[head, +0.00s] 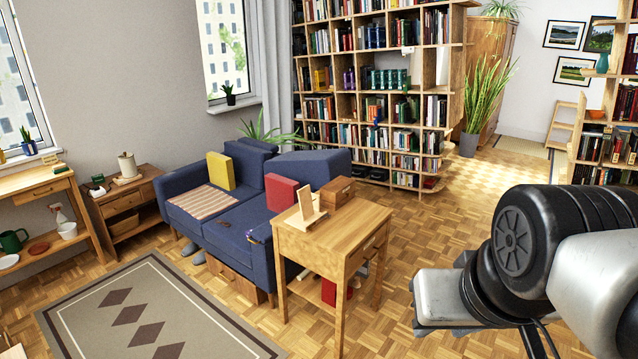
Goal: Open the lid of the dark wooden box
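A small brown wooden box (337,192), the darkest box on the side table, stands at the back of the light wooden side table (345,236) in the middle of the head view. Its top looks flat and its lid looks shut, though it is small in the picture. Parts of my arm fill the lower right, to the right of the side table and well apart from the box. The fingers of my gripper do not show.
A wooden stand (305,208) stands on the side table in front of the box. A blue sofa (236,208) with yellow and red cushions is left of and behind the table. Bookshelves (375,100) line the back. Parquet floor (435,220) is clear right of the table.

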